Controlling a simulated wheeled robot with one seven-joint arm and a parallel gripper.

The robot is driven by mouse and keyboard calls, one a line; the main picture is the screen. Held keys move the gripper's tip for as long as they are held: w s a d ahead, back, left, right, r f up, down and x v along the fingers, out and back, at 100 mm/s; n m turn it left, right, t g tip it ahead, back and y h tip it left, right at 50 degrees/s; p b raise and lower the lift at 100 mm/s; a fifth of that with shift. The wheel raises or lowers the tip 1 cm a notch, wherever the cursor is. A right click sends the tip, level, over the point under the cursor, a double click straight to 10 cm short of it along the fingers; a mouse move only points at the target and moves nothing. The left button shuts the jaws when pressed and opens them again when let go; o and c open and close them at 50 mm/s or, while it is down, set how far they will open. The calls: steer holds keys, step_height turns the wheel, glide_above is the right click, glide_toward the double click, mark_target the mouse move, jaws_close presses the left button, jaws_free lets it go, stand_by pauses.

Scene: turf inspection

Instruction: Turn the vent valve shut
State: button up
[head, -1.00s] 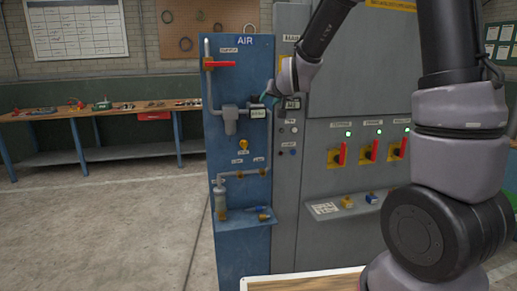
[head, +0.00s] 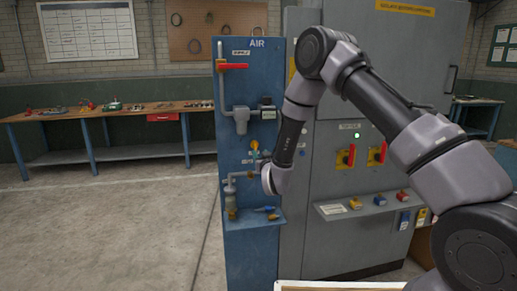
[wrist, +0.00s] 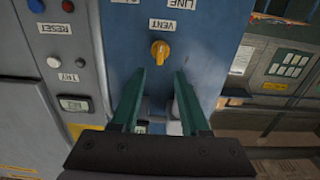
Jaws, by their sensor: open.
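The vent valve is a small yellow knob on the blue AIR panel. In the wrist view the knob (wrist: 160,51) sits below the upside-down VENT label (wrist: 162,26), its raised grip running roughly up and down in the picture. In the head view the knob (head: 254,145) is partly hidden by my gripper (head: 256,157). In the wrist view my gripper (wrist: 161,76) is open, with its green fingers apart. The knob lies just beyond the fingertips, roughly centred between them. Nothing is held, and I see no contact.
The panel has a red-handled valve (head: 233,66) above, a grey regulator (head: 241,119) and pipework with a filter (head: 230,197) below. A shelf (head: 250,221) juts out at the bottom. A grey cabinet (head: 345,215) with red switches stands right. The floor (head: 120,235) at left is clear.

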mark_target(256, 146)
steer(key=x, duration=0.8)
steer(key=shift+w+a, duration=0.1)
steer(key=shift+w, duration=0.15)
jaws_close()
